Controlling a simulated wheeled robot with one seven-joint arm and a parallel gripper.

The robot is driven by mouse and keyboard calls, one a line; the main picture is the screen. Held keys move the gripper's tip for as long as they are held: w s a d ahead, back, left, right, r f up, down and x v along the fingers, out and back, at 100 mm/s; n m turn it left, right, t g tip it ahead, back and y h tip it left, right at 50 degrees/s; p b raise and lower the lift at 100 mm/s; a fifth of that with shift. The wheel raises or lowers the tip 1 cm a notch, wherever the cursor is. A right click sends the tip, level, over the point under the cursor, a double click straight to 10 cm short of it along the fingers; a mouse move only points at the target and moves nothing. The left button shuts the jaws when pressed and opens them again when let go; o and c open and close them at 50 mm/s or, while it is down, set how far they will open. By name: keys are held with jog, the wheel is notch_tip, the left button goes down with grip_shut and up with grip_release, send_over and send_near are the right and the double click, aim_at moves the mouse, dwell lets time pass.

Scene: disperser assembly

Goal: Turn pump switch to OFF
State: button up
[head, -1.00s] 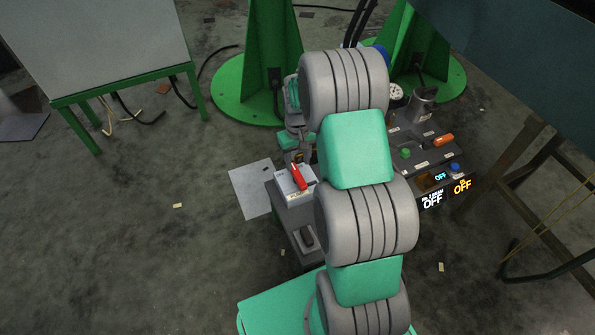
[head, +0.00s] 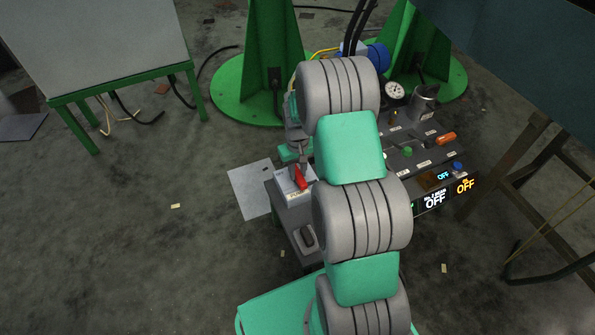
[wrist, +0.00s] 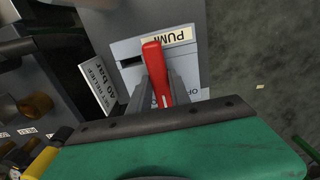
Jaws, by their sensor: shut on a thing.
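The pump switch (head: 301,178) is a red lever on a light grey plate (head: 290,193), left of my arm in the head view. In the wrist view the red lever (wrist: 157,72) stands near a label reading "PUMP" (wrist: 166,40), seen upside down. My gripper (wrist: 160,95) is shut on the red lever, with a grey finger on each side of it. A second label, partly hidden by my gripper, shows near the plate's lower right in the wrist view. My arm hides part of the area right of the switch in the head view.
Right of my arm is a panel with a green button (head: 407,152), an orange handle (head: 446,138), a gauge (head: 394,90) and displays (head: 433,199) reading OFF. A "40 bar" sign (wrist: 98,86) stands beside the switch. Green stands (head: 262,60) rise behind.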

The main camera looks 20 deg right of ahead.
grip_shut()
jog(key=shift+n, duration=0.3)
jog(key=n+p, duration=0.2)
jog(key=n, duration=0.1)
jog(key=shift+r, duration=0.15)
jog(key=n+p, duration=0.2)
jog(key=n, duration=0.2)
jog(key=shift+n, duration=0.4)
jog(key=n+p, duration=0.1)
jog(key=n, duration=0.3)
jog(key=shift+n, duration=0.3)
jog(key=n+p, duration=0.1)
jog(key=n, duration=0.3)
jog(key=shift+n, duration=0.4)
